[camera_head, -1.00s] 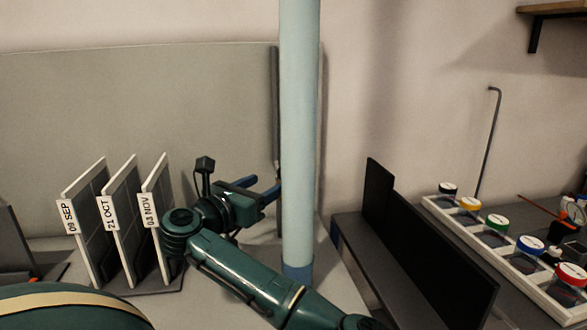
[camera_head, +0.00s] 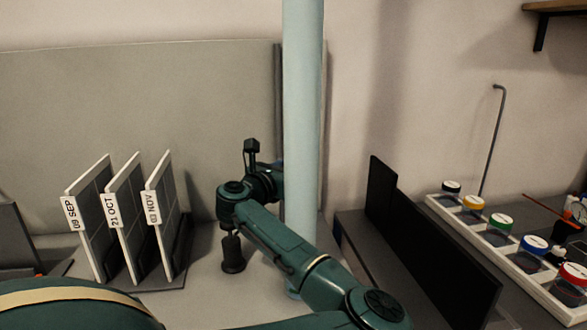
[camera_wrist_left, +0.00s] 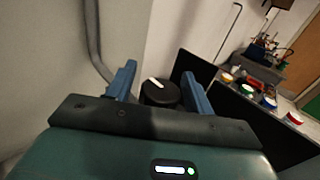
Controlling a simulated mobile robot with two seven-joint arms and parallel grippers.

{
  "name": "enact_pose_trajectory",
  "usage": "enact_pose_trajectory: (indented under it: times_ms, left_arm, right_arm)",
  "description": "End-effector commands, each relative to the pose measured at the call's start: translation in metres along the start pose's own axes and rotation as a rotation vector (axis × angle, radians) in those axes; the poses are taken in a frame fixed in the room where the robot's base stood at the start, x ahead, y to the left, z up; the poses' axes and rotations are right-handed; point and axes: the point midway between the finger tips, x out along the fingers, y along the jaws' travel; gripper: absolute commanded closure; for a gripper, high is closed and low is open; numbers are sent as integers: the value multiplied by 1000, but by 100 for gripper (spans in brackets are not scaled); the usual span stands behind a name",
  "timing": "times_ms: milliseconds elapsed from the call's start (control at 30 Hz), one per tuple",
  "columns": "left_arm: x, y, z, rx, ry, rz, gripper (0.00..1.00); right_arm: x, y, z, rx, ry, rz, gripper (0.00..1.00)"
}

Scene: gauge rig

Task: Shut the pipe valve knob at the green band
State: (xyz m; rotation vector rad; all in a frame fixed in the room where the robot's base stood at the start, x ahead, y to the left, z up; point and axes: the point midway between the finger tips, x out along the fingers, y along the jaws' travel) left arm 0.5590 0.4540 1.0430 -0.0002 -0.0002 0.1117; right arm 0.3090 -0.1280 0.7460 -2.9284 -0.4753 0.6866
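A black round knob (camera_wrist_left: 160,94) with a white pointer mark shows in the left wrist view. It sits between the two blue fingers of my left gripper (camera_wrist_left: 159,72), with a narrow gap on each side. The gripper is open; I cannot tell how far the knob lies from the fingertips. In the head view my left gripper (camera_head: 277,167) is at the pale blue upright pipe (camera_head: 302,110), its fingers mostly hidden by the pipe. The knob is hidden there. I see no green band in either view. My right gripper is not in view.
Labelled panels (camera_head: 122,225) stand in a rack at left. A black upright plate (camera_head: 420,240) and a white tray (camera_head: 500,250) of colour-lidded jars are at right. A grey board (camera_head: 140,100) stands behind.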

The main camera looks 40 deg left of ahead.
Motion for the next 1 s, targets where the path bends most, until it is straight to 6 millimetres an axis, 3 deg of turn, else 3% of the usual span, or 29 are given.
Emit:
enact_pose_trajectory:
  times_ms: [500, 767, 1000]
  left_arm:
    - [0, 0, 0, 0, 1, 0, 89]
    - [0, 0, 0, 1, 3, -32, 89]
    - [-1, -1, 3, 1, 4, -161, 89]
  right_arm:
    - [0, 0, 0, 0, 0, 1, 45]
    - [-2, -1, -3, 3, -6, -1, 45]
    - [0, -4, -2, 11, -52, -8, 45]
